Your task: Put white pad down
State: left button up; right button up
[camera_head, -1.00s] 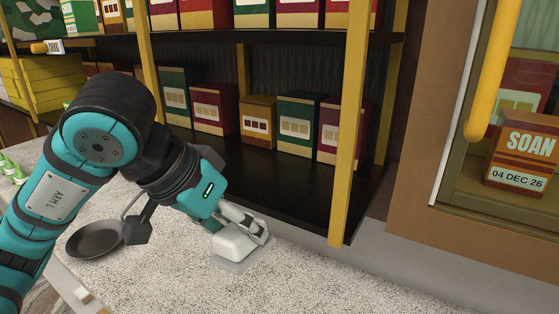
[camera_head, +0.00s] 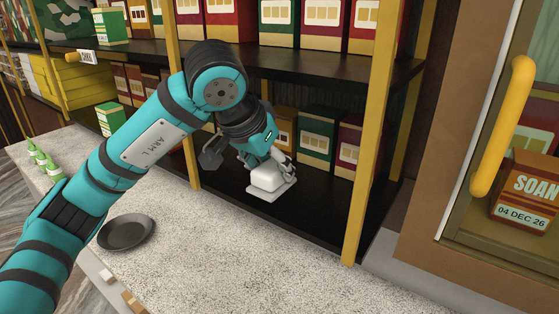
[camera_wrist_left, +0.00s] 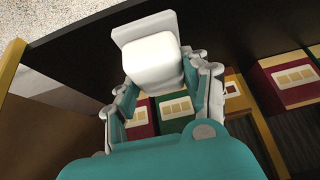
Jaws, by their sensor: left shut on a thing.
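The white pad (camera_head: 268,180) is a rounded white block on a flat pale plate. My left gripper (camera_head: 281,167) is shut on it and holds it in front of the black lower shelf, close to the shelf's front. In the left wrist view the white pad (camera_wrist_left: 153,60) sits between the two fingers, with its flat plate on the far side. I cannot tell whether the plate touches the shelf. My right gripper is in neither view.
Sweet boxes (camera_head: 318,135) stand at the back of the lower shelf (camera_head: 318,212). A yellow post (camera_head: 371,130) rises right of the pad. A dark round pan (camera_head: 127,232) lies on the speckled counter (camera_head: 215,265), which is otherwise mostly clear. Small green-topped bottles (camera_head: 44,163) stand at left.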

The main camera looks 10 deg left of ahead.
aim_at(279, 176)
pick_arm(q)
jog(key=shift+w+d+p, duration=0.15)
jog(key=shift+w+d, duration=0.1)
jog(key=shift+w, duration=0.35)
jog(key=shift+w+d+p, duration=0.15)
jog(key=shift+w+d, duration=0.05)
jog(key=shift+w, duration=0.35)
jog(key=shift+w+f, duration=0.1)
jog(key=shift+f, duration=0.05)
notch_tip(279, 176, down, 3)
jog(key=shift+r+p, duration=0.15)
jog(key=shift+p, duration=0.8)
jog(key=shift+f, duration=0.3)
jog(key=o, duration=1.1)
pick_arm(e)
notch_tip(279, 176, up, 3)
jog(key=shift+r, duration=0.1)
pick_arm(q)
jog(key=shift+r, duration=0.1)
